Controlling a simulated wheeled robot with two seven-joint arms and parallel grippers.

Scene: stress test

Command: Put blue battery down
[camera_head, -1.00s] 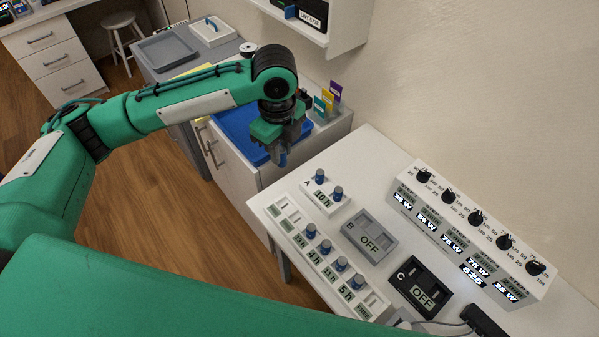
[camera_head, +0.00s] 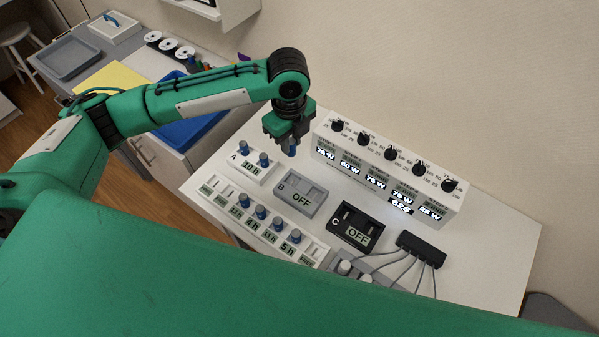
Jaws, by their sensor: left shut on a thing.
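My left gripper (camera_head: 289,138) points down over the white table and is shut on a blue battery (camera_head: 290,149), whose lower end shows below the fingers. The battery hangs above the back edge of the grey tester B (camera_head: 299,193), which reads OFF. Two more blue batteries stand in the white holder A (camera_head: 251,167), which reads 10 h, to the left of B. Several blue batteries stand in the long white holder (camera_head: 263,225) in front. The black tester C (camera_head: 356,227) also reads OFF. My right gripper is not in view.
A white panel with black knobs and watt displays (camera_head: 388,178) stands along the table's back. A black block with cables (camera_head: 421,244) lies right of C. The table's right part (camera_head: 490,255) is clear.

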